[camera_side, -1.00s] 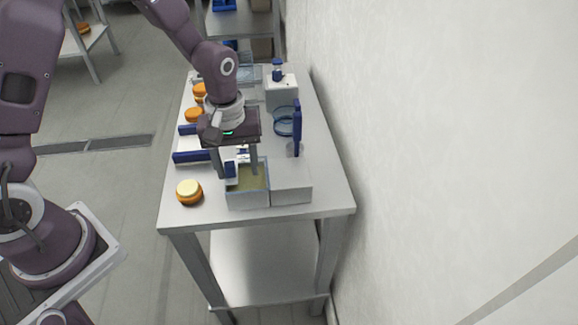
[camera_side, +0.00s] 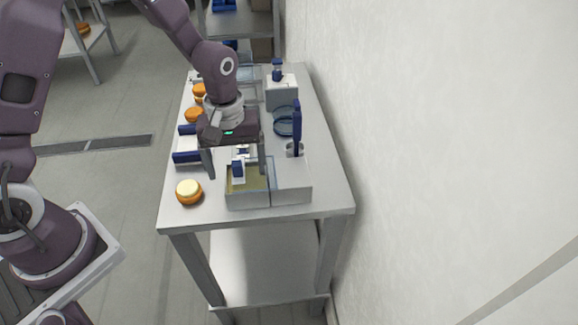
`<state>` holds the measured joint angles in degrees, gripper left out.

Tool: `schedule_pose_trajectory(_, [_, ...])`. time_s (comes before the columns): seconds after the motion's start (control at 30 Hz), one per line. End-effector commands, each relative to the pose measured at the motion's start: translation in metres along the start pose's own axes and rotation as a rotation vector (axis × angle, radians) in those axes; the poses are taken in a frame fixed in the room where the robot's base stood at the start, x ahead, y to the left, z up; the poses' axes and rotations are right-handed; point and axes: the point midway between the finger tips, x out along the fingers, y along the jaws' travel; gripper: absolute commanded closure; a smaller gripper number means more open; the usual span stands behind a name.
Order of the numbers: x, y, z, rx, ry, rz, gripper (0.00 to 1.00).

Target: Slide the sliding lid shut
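A pale grey box (camera_side: 291,183) sits near the front edge of the table. Its left part shows an olive-yellow inside and a thin bluish edge (camera_side: 269,178); its right part is plain grey. I cannot tell which part is the sliding lid or how far it stands open. A small white and blue block (camera_side: 239,172) stands upright in or over the left part; I cannot tell what it rests on. My gripper (camera_side: 236,168) is above the left part, fingers spread to either side of the block and apart from it.
An orange and cream round (camera_side: 189,192) stands left of the box. More orange rounds (camera_side: 194,115) and a blue-ended rack (camera_side: 187,157) lie along the left side. An upright dark blue piece (camera_side: 297,127) and a white box (camera_side: 281,92) stand behind. A wall (camera_side: 420,120) borders the right.

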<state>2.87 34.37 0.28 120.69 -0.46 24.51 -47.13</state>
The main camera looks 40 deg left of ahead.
Motion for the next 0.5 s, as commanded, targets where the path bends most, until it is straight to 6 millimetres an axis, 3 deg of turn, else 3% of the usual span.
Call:
schedule_pose_trajectory(0.03, [0.0, -0.006, 0.0, -0.005, -0.007, -0.017, 0.16])
schedule_pose_trajectory(0.5, [-0.061, -0.002, 0.0, -0.002, -0.004, -0.007, 0.16])
